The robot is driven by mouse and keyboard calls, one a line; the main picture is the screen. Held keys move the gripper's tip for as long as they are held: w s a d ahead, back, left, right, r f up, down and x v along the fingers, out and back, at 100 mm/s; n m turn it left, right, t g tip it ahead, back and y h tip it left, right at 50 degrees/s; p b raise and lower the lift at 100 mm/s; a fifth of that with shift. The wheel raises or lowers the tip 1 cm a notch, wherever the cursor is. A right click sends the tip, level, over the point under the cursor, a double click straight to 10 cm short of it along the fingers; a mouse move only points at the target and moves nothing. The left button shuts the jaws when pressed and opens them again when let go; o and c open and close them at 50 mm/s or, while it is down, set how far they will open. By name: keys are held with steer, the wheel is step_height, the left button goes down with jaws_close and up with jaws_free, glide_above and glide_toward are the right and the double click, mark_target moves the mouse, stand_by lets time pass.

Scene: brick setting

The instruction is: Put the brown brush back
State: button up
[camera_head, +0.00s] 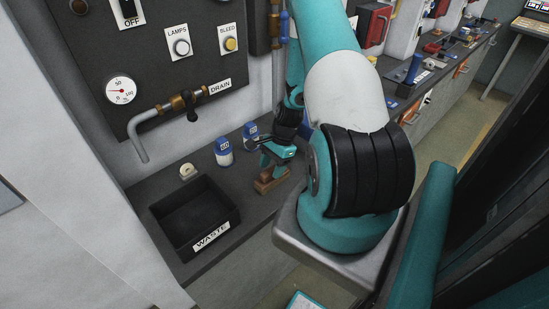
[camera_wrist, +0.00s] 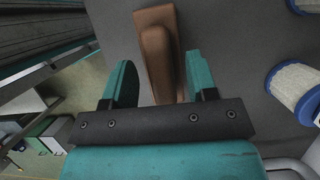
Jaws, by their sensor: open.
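The brown brush (camera_head: 268,182) lies on the dark grey counter, right of the waste tray, in the head view. In the wrist view the brush (camera_wrist: 158,45) is a brown block with a narrower raised part that runs down between my two teal fingers. My gripper (camera_head: 277,153) is above the brush in the head view, and the arm hides part of the area around it. In the wrist view my gripper (camera_wrist: 160,75) is open, with a finger on each side of the brush and a visible gap; whether either finger touches it cannot be told.
A black waste tray (camera_head: 231,215) sits on the counter to the left. Two blue-and-white jars, a nearer one (camera_head: 224,153) and a farther one (camera_head: 250,131), stand close behind my gripper. A small cream item (camera_head: 187,171) lies behind the tray. A drain pipe (camera_head: 150,120) sticks out from the wall panel.

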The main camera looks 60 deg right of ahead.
steer(key=b+v, duration=0.4)
steer(key=v, duration=0.7)
steer(key=w+a+r+n, duration=0.3)
steer(key=a+r+n, duration=0.3)
steer(key=a, duration=0.3)
steer(key=w+a+r+n, duration=0.3)
steer(key=a+r+n, duration=0.35)
steer(key=a, duration=0.35)
steer(key=s+a+r+n, duration=0.4)
steer(key=s+a+n, duration=0.3)
steer(key=a, duration=0.3)
steer(key=s+a+r+n+g, duration=0.1)
steer(key=s+a+r+n, duration=0.4)
steer(key=s+a+n, duration=0.3)
steer(key=shift+a+r, duration=0.35)
steer(key=shift+a, duration=0.6)
